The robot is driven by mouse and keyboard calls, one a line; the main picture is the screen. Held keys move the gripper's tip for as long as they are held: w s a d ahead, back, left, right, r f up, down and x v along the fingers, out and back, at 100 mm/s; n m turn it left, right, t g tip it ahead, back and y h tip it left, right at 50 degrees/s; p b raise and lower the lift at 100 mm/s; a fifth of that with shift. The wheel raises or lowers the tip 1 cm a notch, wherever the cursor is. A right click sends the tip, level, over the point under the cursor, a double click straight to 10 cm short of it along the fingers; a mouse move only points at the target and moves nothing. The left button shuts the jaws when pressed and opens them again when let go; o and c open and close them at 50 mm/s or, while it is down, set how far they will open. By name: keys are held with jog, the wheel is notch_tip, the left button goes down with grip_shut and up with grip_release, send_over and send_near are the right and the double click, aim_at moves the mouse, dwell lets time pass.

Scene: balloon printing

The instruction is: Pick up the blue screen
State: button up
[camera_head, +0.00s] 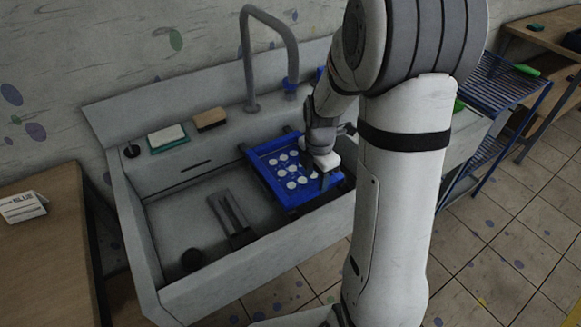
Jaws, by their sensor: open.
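The blue screen (265,172) is a flat blue frame with several white round spots. It lies tilted in the right part of the grey sink, near the back wall. My gripper (326,180) is over the right side of the screen, with its fingers pointing down. It is open. My gripper and arm hide the screen's right edge, and I cannot tell whether the fingers touch the frame.
The sink (135,225) has a tall grey faucet (247,60) at its back. A green-edged white block (167,138) and a brown block (210,119) sit on its ledge. A wooden table (50,260) stands left. A blue wire rack (495,85) stands right.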

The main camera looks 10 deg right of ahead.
aim_at(314, 189)
jog(key=shift+w+f, duration=0.15)
jog(key=shift+f, duration=1.05)
jog(key=shift+w+f, duration=0.15)
jog(key=shift+f, duration=1)
jog(key=shift+c, duration=0.5)
grip_shut()
